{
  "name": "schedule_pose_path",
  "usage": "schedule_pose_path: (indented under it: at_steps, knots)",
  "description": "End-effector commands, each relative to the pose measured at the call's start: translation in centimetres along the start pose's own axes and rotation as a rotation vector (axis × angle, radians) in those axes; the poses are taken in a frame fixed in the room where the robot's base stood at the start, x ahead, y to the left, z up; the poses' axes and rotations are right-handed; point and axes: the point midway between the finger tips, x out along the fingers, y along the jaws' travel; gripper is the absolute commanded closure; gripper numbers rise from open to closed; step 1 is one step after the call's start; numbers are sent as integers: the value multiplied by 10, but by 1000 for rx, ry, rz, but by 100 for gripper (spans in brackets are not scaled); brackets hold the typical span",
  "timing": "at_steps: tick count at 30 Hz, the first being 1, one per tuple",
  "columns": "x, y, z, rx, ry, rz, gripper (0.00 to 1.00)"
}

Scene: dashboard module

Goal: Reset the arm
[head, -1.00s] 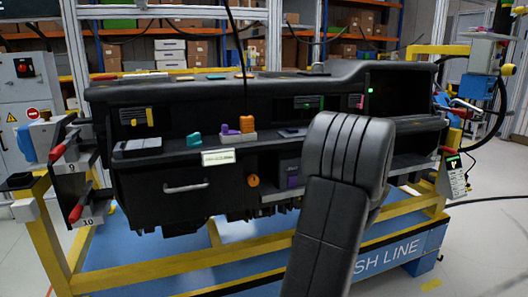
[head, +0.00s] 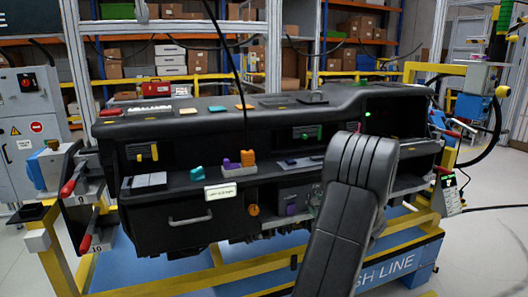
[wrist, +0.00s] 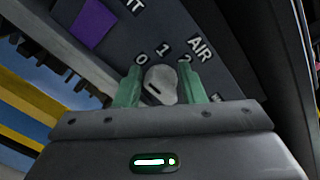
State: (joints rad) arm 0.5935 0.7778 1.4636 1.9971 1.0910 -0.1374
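In the wrist view my gripper (wrist: 160,84) has its two green fingers apart, one on each side of a grey rotary knob (wrist: 161,88). The knob sits between the fingers, with little room on either side; firm contact is not clear. The knob is on a dark panel (wrist: 222,75) marked 0, 1, 2 and AIR. In the head view my black arm reaches up to the dashboard module (head: 270,120) right of its middle and hides most of the gripper and knob.
A purple square (wrist: 97,24) is on the panel near the knob. The orange knob (head: 253,210), drawer handle (head: 190,220) and teal piece (head: 197,173) are left of my arm. Yellow rails (head: 165,284) and red-handled clamps (head: 74,178) flank the module.

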Motion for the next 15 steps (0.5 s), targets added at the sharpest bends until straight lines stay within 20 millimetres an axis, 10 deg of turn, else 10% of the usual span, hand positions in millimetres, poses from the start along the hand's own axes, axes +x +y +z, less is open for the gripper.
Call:
schedule_pose_path:
  at_steps: [15]
  knots:
    - [0, -7, 2, 202, 0, 1, 64]
